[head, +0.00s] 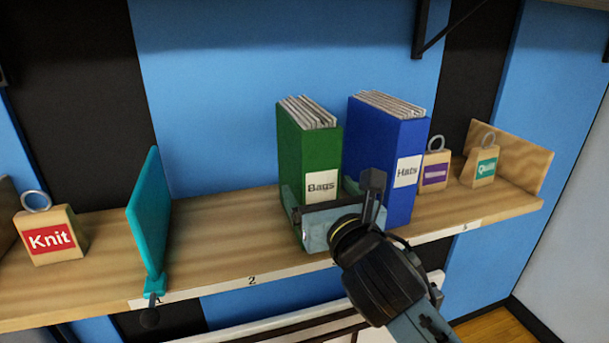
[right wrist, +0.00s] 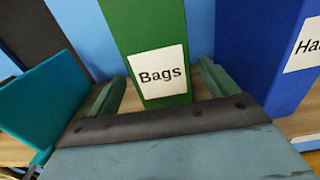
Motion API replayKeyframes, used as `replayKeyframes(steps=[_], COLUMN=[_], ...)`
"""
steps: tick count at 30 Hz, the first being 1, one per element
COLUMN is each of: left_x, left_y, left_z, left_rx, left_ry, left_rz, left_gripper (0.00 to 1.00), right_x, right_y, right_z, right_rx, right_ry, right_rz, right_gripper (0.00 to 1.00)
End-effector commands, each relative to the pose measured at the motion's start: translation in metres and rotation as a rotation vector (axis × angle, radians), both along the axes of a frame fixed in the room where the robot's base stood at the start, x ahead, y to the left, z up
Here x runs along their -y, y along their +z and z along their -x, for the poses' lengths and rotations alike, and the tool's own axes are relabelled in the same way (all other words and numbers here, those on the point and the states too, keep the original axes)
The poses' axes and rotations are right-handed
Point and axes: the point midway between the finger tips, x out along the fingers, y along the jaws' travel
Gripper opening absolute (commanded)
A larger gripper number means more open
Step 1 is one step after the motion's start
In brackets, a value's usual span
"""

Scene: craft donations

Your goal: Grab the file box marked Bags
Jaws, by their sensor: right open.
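The green file box marked Bags (head: 310,155) stands upright on the wooden shelf, with papers showing at its top. My right gripper (head: 333,195) is in front of its lower part, with the jaws open. In the right wrist view the Bags box (right wrist: 160,45) sits between the two fingertips (right wrist: 158,88), with a finger toward each side. I cannot tell whether the fingers touch it. The gripper hides part of the box's lower front in the head view. My left gripper is not in view.
A blue file box marked Hats (head: 390,150) stands close on the right. Behind it are tagged blocks marked with a purple label (head: 435,172) and Quilt (head: 480,167). A teal divider (head: 150,220) and a Knit block (head: 50,237) are left. The shelf (head: 215,235) between divider and Bags is clear.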

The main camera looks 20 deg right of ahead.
Motion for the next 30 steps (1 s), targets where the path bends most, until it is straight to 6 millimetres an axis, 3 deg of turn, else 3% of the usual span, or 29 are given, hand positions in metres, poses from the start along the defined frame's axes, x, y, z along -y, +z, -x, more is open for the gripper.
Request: replayKeyframes(steps=[5,15,24,30], left_x=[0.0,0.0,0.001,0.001], left_y=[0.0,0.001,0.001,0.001], left_z=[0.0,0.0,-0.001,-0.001], left_rx=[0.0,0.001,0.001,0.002], left_ry=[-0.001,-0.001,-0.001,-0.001], left_rz=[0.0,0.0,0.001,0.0], left_gripper=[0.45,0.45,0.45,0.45], right_x=[0.0,0.0,0.0,0.0], right_y=[0.0,0.001,0.001,0.001], right_z=[-0.011,-0.055,-0.059,-0.059], right_rx=[0.0,-0.001,0.0,0.0], right_ry=[0.0,0.0,0.001,0.001], right_rz=[-0.003,-0.003,-0.001,-0.001], right_gripper=[0.85,0.85,0.85,0.59])
